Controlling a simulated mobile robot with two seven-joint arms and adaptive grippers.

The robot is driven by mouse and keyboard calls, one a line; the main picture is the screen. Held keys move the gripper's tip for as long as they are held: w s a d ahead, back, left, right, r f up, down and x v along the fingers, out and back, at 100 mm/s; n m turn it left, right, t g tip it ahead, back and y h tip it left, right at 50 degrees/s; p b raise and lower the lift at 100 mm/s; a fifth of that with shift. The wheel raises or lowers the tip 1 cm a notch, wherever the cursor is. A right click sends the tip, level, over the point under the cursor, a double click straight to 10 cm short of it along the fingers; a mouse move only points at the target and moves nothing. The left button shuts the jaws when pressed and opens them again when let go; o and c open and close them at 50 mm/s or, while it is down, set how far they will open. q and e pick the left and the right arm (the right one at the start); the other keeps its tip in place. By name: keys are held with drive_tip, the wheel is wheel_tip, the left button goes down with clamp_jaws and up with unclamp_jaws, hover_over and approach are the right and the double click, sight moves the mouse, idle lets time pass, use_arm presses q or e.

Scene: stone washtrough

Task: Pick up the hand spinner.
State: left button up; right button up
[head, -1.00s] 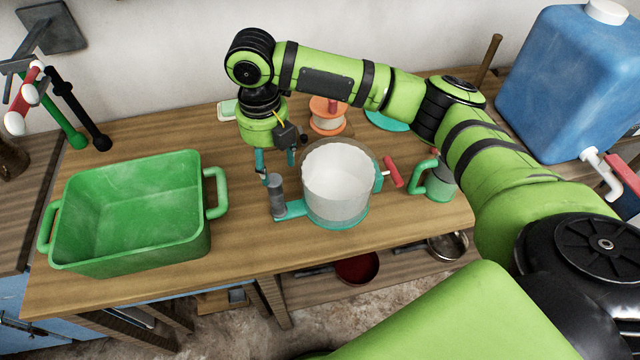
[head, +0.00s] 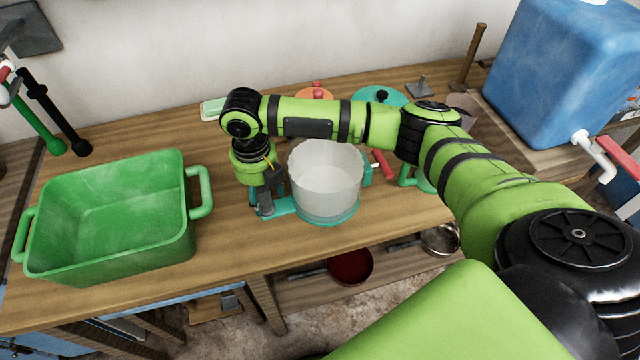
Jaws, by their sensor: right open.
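The hand spinner (head: 326,180) stands upright on the wooden bench. It has a pale translucent drum on a teal base, a red crank handle at its right, partly behind my arm, and a short grey post (head: 265,207) on a teal bracket at its left. My right gripper (head: 264,196) points down over the grey post, with its open fingers at either side of it. I cannot tell whether they touch it. My left gripper is not in view.
A green tub (head: 110,220) with handles stands at the left. A green mug (head: 415,176) is close to the spinner's right, partly hidden by my arm. A blue water container (head: 565,75) with a tap stands at the back right. The bench is clear between tub and spinner.

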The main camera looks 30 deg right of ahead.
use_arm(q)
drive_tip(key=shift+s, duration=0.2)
use_arm(e)
drive_tip(key=shift+f, duration=0.1)
clamp_jaws()
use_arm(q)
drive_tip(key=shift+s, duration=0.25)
